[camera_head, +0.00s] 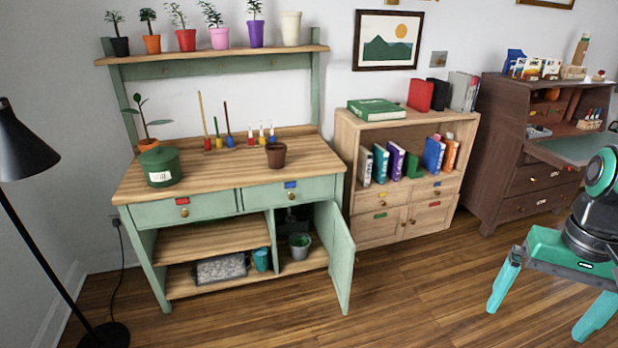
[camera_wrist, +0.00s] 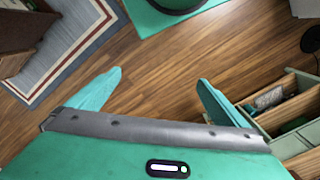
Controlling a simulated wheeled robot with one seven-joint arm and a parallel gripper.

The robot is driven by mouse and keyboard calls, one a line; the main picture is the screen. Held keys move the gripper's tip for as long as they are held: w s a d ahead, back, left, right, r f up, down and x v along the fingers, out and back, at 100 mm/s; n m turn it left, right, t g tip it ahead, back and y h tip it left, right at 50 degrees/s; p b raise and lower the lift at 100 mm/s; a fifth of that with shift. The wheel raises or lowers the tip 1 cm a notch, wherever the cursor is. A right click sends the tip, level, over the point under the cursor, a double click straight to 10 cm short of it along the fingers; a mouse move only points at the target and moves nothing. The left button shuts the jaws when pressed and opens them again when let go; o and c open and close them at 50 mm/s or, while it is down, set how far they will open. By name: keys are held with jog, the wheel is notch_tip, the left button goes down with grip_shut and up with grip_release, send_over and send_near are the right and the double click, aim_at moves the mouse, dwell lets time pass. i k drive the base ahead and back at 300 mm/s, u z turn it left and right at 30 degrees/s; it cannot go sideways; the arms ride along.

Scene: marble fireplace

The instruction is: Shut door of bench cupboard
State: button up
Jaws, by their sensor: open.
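The green bench (camera_head: 230,171) with a wooden top stands against the wall at the left in the head view. Its cupboard door (camera_head: 341,258) is at the lower right and stands open, swung out toward the front. Inside the cupboard I see a grey bucket (camera_head: 300,245) with something green in it. My gripper (camera_head: 547,301) is at the right, open and empty, well apart from the door and in front of the brown desk. In the wrist view my gripper (camera_wrist: 160,88) points at bare floor, and part of the bench (camera_wrist: 290,115) shows at the right edge.
A light wood bookcase (camera_head: 361,200) stands right of the bench, and a dark brown desk (camera_head: 520,190) is further right. A black floor lamp (camera_head: 25,225) stands at the left. The wooden floor (camera_head: 420,290) between door and gripper is clear.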

aim_at(342, 247)
jog(key=z, duration=1.5)
jog(key=i, duration=2.65)
jog(key=u, duration=2.9)
